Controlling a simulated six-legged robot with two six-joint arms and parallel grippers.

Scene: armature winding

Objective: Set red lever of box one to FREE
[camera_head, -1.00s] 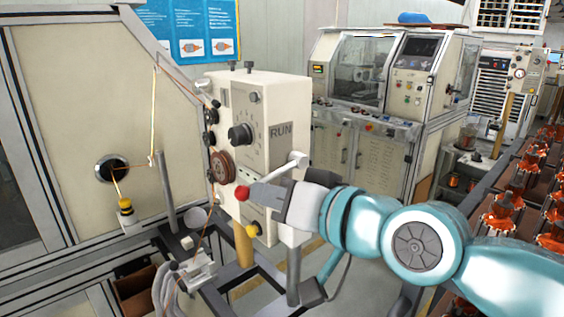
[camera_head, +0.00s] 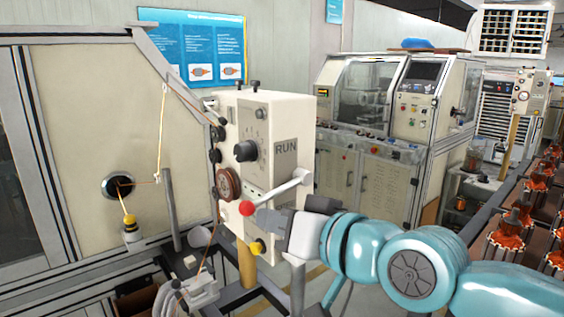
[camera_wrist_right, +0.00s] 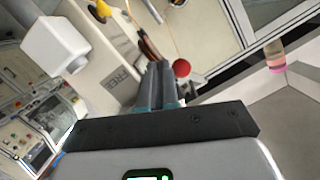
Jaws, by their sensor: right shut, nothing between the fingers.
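The cream control box (camera_head: 235,120) stands left of centre in the head view, with a RUN label on its side and another label lower, partly hidden. Its lever slants down left from a pale hub (camera_head: 303,177) to a red ball (camera_head: 246,208). My right gripper (camera_head: 262,216) is shut and empty, with its tips just right of the ball and below the rod. In the wrist view the shut fingers (camera_wrist_right: 160,75) lie between the FREE label (camera_wrist_right: 123,80) and the red ball (camera_wrist_right: 181,68). Contact cannot be told. My left gripper is out of view.
A yellow knob (camera_head: 257,247) sits low on the box, below the gripper. A dark dial (camera_head: 245,151) and a brown pulley (camera_head: 228,184) are on its front. A large cream machine (camera_head: 80,140) fills the left. A similar box (camera_head: 530,92) stands far right.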

